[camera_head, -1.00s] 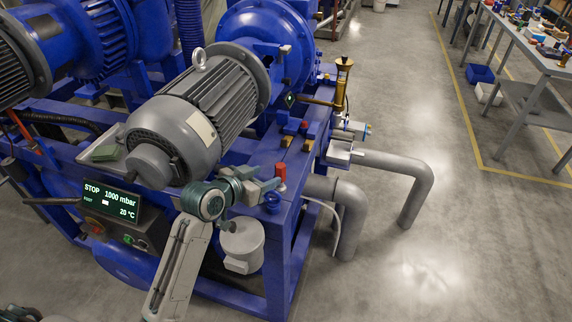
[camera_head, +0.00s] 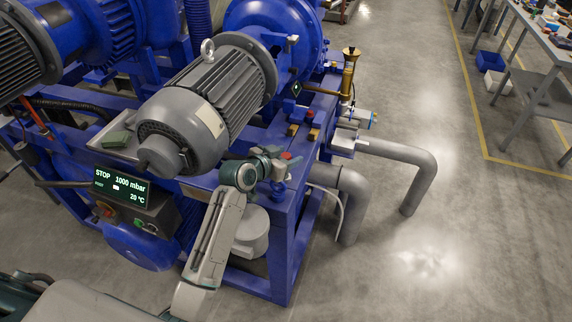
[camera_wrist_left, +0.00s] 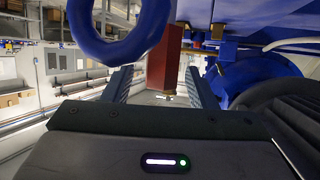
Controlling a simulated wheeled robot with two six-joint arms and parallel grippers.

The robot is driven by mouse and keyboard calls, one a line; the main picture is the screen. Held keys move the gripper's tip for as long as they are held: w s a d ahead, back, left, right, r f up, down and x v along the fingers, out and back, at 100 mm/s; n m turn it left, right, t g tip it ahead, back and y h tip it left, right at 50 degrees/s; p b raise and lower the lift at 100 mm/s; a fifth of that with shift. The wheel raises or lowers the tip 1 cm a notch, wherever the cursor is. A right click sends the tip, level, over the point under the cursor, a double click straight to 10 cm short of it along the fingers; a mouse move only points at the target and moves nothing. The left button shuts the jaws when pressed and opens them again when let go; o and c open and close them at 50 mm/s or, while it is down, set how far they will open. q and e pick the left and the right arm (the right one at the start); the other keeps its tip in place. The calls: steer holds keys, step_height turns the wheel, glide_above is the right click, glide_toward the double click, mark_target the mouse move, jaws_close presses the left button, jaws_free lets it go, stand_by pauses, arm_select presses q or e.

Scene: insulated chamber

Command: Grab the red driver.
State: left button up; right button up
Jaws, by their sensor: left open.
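The red driver (camera_head: 286,155) shows only as a small red top at the front edge of the blue machine frame; my gripper hides its lower part. In the left wrist view its red body (camera_wrist_left: 165,52) stands between the two fingers, towards the tips. My left gripper (camera_head: 284,166) is open around or just short of it; I cannot tell whether a finger touches it. It also shows in the left wrist view (camera_wrist_left: 159,82) with a gap between its fingers. My right gripper is not in view.
A blue ring-shaped part (camera_head: 278,188) is close beside the gripper and looms large in the wrist view (camera_wrist_left: 120,30). A grey motor (camera_head: 185,125) stands left of the arm. A brass fitting (camera_head: 349,70) and grey pipes (camera_head: 415,170) lie to the right.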

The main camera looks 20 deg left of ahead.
arm_select(q)
jaws_close()
